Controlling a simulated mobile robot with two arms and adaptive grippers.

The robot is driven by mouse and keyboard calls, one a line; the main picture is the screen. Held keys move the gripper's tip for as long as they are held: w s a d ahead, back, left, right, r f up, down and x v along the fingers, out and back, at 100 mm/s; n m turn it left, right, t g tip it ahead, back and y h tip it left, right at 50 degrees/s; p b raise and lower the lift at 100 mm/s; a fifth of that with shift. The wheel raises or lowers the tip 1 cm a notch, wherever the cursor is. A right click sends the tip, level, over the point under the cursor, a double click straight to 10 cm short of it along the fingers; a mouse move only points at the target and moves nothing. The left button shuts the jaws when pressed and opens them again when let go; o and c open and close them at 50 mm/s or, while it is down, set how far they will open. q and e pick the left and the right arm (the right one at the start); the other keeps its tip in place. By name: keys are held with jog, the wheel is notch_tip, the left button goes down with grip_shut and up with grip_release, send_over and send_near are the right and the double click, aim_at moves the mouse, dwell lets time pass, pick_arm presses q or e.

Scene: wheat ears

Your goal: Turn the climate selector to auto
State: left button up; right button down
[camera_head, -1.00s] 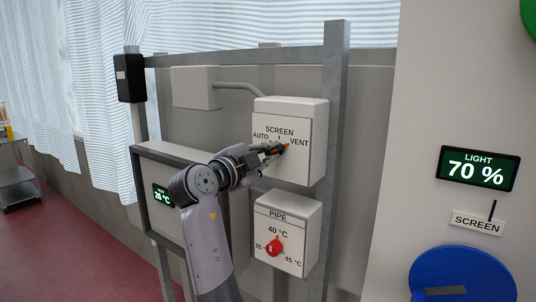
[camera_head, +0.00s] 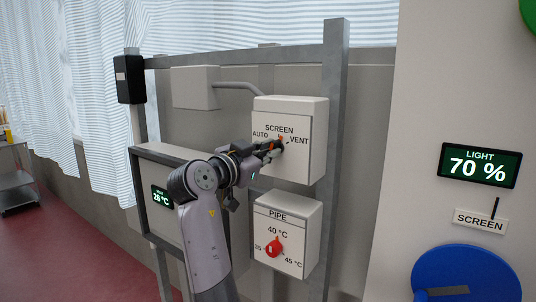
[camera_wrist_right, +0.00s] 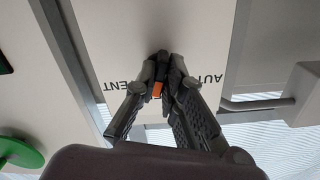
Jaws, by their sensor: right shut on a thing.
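The climate selector (camera_head: 281,138) is a dark knob with an orange pointer on the upper white box (camera_head: 303,107). The box front reads SCREEN, with AUTO on the left and VENT on the right. The pointer appears to point roughly upward, between the two words. My right gripper (camera_head: 276,146) is shut on the selector from the left and covers much of it. In the right wrist view the lettering is upside down, and the right gripper's fingers (camera_wrist_right: 162,72) close around the knob with its orange part (camera_wrist_right: 157,90) showing. My left gripper is not in view.
Below is a PIPE box (camera_head: 299,207) with a red knob (camera_head: 273,246). A grey metal post (camera_head: 334,120) stands just right of the boxes. A LIGHT display (camera_head: 479,166) reads 70 % on the right wall. A small display (camera_head: 161,197) is behind my right arm.

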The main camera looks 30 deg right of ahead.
jog(key=shift+s+n+p, duration=0.1)
jog(key=shift+n+p, duration=3.1)
jog(key=shift+n, duration=4.6)
jog(key=c, duration=1.7)
grip_release()
jog(key=shift+r, duration=0.1)
